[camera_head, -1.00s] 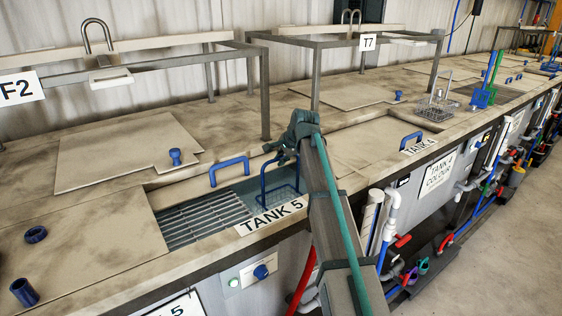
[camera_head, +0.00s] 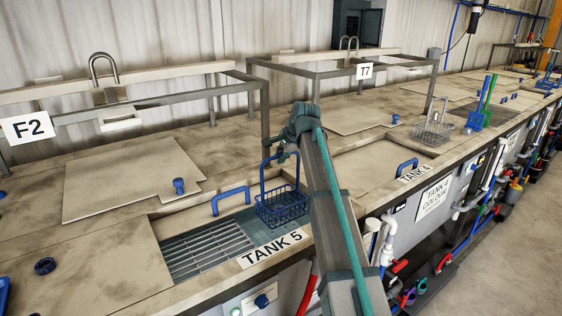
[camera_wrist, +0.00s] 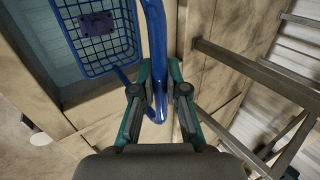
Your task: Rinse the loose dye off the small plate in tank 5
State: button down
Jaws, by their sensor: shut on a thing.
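My gripper (camera_head: 287,152) is shut on the tall handle of a blue wire basket (camera_head: 282,208). In the wrist view, my gripper (camera_wrist: 160,98) has its fingers on either side of the blue handle bar (camera_wrist: 155,45). The basket (camera_wrist: 112,62) hangs upright at the right end of the tank 5 opening, its body seemingly above the water. A small dark blue plate (camera_wrist: 97,25) with holes lies in the basket. Tank 5 (camera_head: 240,222) holds pale blue-green water. Any dye on the plate is too small to tell.
A slatted grating (camera_head: 208,250) covers the left part of tank 5's opening. A blue lid handle (camera_head: 230,198) stands behind it. A metal frame (camera_head: 264,110) rises behind the tank. Another wire basket (camera_head: 432,132) stands farther right along the bench.

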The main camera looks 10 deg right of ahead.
notch_tip(320, 180, up, 6)
jog(key=p, duration=0.2)
jog(key=shift+r+p, duration=0.2)
jog(key=shift+p, duration=0.15)
jog(key=shift+f, duration=0.1)
